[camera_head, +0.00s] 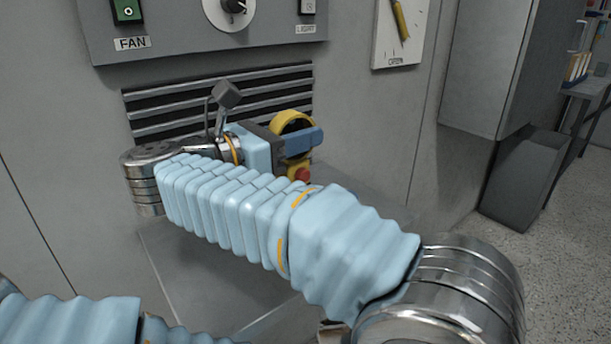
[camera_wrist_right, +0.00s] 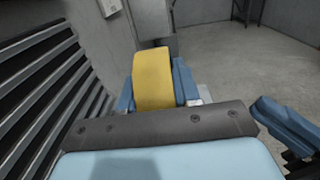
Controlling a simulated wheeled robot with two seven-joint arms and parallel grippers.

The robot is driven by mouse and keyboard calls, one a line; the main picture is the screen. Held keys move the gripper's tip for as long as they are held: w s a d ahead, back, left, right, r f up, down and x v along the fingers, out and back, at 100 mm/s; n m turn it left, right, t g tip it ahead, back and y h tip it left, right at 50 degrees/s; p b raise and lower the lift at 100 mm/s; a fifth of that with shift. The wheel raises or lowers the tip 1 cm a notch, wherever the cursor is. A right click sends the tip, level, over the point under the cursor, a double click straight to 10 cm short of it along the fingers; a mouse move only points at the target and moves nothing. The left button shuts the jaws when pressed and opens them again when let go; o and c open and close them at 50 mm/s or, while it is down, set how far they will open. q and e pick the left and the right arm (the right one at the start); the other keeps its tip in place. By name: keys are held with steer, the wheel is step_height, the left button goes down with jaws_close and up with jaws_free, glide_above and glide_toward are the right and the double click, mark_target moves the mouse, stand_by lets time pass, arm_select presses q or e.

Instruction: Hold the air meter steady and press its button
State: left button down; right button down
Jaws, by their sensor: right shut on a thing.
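The yellow air meter (camera_head: 291,122) is at the end of my right arm, in front of the slatted vent. My right gripper (camera_head: 306,134) is shut on it. In the right wrist view the yellow body (camera_wrist_right: 153,78) sits between the two blue fingers. A small red part (camera_head: 300,173) shows just below the near finger; I cannot tell whether it is the button. My left arm shows only at the bottom left of the head view. A blue and black fingertip, seemingly my left gripper (camera_wrist_right: 288,122), shows at the right edge of the right wrist view. Its other finger is hidden.
A grey slatted vent (camera_head: 220,95) is close behind the right gripper. A control panel (camera_head: 185,30) with a FAN switch and a dial hangs above it. A grey ledge (camera_head: 195,275) lies below the right arm. Cabinets stand at the right, with open floor (camera_head: 570,225) beyond.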

steer(key=c, duration=0.7)
jaws_free()
